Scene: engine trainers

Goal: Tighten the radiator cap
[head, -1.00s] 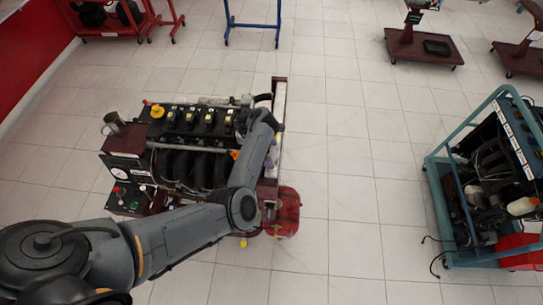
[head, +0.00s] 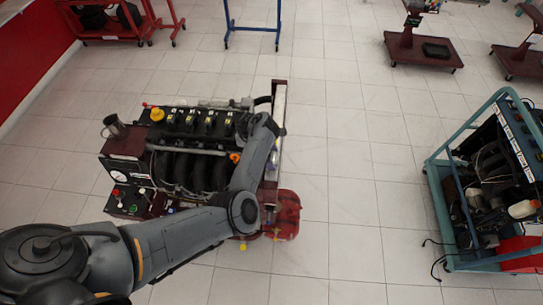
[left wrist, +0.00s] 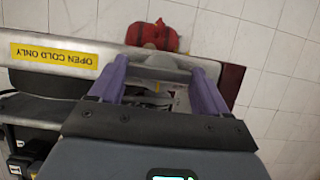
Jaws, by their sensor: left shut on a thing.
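The radiator cap (left wrist: 160,66) is a grey piece on the pale radiator top, low between the purple fingers in the left wrist view. My left gripper (left wrist: 162,72) is shut on it, one finger on each side. The cap's lower part is hidden. A yellow "OPEN COLD ONLY" label (left wrist: 54,56) lies on the radiator top left of the fingers. In the head view my left arm reaches over the engine trainer (head: 190,160) to the radiator (head: 278,110) on its right side. The wrist hides the cap there. My right gripper is in neither view.
A red tank (head: 287,213) sits at the trainer's lower right corner; it also shows in the left wrist view (left wrist: 152,34). Another trainer in a teal frame (head: 485,185) is at the right. Tiled floor between is clear.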

